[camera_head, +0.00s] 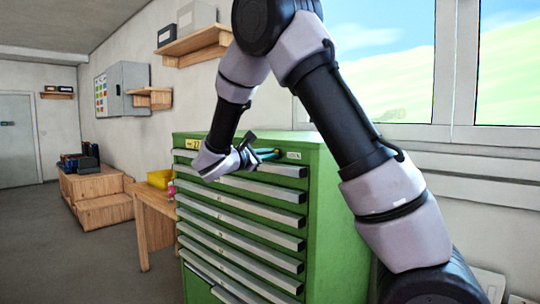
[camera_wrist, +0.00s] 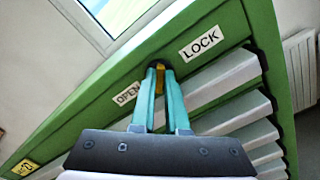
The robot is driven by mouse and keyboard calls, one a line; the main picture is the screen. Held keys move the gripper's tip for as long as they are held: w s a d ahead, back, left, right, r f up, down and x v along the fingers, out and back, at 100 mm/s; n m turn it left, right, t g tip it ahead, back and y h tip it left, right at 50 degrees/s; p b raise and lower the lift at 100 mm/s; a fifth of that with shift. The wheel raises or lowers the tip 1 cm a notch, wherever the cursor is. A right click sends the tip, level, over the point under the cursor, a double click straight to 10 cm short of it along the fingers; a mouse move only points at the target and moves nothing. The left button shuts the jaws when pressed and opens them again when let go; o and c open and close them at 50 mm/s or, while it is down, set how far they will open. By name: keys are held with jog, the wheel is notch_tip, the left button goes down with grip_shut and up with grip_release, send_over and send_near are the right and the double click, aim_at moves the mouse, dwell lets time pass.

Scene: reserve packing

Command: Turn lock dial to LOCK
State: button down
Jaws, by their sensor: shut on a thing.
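The green drawer cabinet (camera_head: 325,200) stands in the middle of the head view. In the wrist view its top front strip carries a white LOCK label (camera_wrist: 200,43) to the right and a white OPEN label (camera_wrist: 127,94) to the left. Between them is the lock dial (camera_wrist: 160,74), of which a narrow yellow part shows; the rest is hidden. The teal fingers of my gripper (camera_wrist: 162,70) are shut on it, one on each side. I cannot tell which label the dial points to. In the head view my gripper (camera_head: 267,154) reaches the cabinet's top front.
Long silver drawer handles (camera_head: 240,213) project from the cabinet front below my gripper. A wooden table (camera_head: 152,215) with a yellow bin (camera_head: 160,179) stands left of the cabinet. Wooden steps (camera_head: 100,205) are farther back. The floor at left is clear.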

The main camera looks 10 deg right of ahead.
jog(key=shift+m, duration=0.4)
jog(key=c, duration=0.9)
grip_release()
jog(key=v, duration=1.1)
jog(key=shift+d, duration=0.1)
